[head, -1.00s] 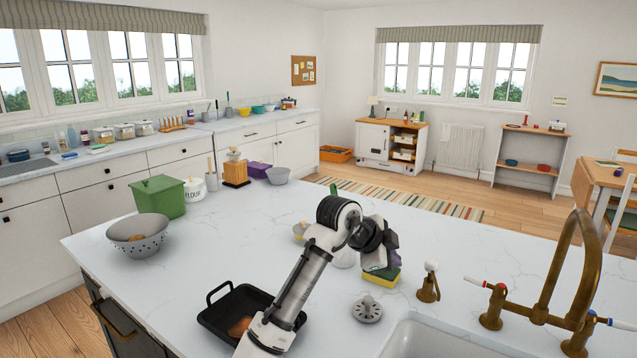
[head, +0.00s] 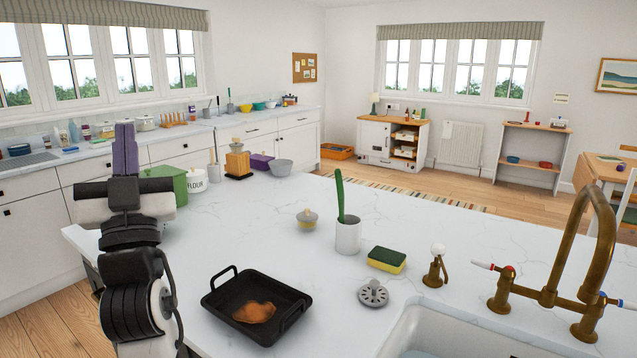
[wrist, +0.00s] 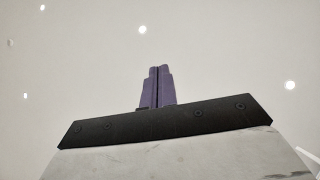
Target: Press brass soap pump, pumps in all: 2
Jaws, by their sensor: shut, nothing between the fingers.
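The brass soap pump (head: 435,268) stands upright on the white worktop beside the sink. It has a brass body and a pale round knob on top. My gripper (head: 125,130) is raised at the left of the head view, far from the pump, with its purple fingers pointing up. The fingers are closed together and hold nothing. In the wrist view my gripper (wrist: 155,70) shows shut against a plain pale ceiling. The pump is not in the wrist view.
A brass tap (head: 560,270) rises right of the pump, behind the sink (head: 440,330). A sponge (head: 386,259), a strainer (head: 373,293), a white cup (head: 348,236) with a green brush and a black pan (head: 235,290) stand left of it. The worktop's middle is mostly clear.

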